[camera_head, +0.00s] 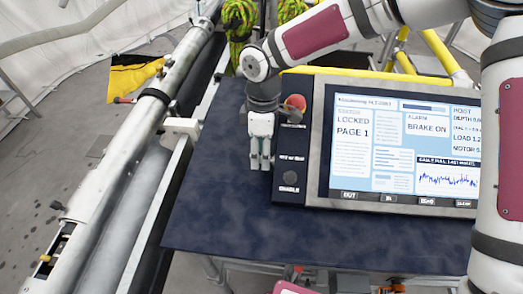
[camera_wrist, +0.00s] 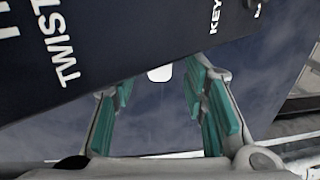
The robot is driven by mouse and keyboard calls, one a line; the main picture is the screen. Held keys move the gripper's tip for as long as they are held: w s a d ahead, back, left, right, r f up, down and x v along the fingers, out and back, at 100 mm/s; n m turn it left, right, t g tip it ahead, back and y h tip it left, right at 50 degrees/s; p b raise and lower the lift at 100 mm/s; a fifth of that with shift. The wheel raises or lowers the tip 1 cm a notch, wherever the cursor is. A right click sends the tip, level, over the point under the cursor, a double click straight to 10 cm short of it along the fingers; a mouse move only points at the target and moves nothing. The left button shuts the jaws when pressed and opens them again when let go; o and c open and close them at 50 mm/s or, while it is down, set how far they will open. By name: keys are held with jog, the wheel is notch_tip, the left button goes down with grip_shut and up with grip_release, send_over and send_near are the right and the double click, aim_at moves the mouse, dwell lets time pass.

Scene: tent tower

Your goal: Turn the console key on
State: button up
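The console (camera_head: 318,140) stands on a dark blue table, with a narrow dark control panel (camera_head: 288,192) on its left side. The panel has a red button at the top, a key label (camera_head: 291,157) and a black ENABLE button. I cannot make out the key itself. My gripper (camera_head: 261,164) points down just left of the panel, apart from the label. In the wrist view my gripper (camera_wrist: 158,90) is open, its teal-padded fingers apart. A small white rounded piece (camera_wrist: 160,73) shows between them at the panel's edge; I cannot tell what it is.
The red button (camera_head: 295,102) is close to my gripper's right. The screen (camera_head: 400,140) reads LOCKED, PAGE 1 and BRAKE ON. The table (camera_head: 240,225) is bare in front of the console. A metal rail (camera_head: 150,150) runs along the left; yellow bars (camera_head: 440,55) are behind.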

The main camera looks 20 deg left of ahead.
grip_shut()
jog(key=shift+s+t, duration=0.2)
jog(key=shift+t, duration=0.6)
grip_release()
notch_tip(320, 180, up, 12)
dwell(0.6)
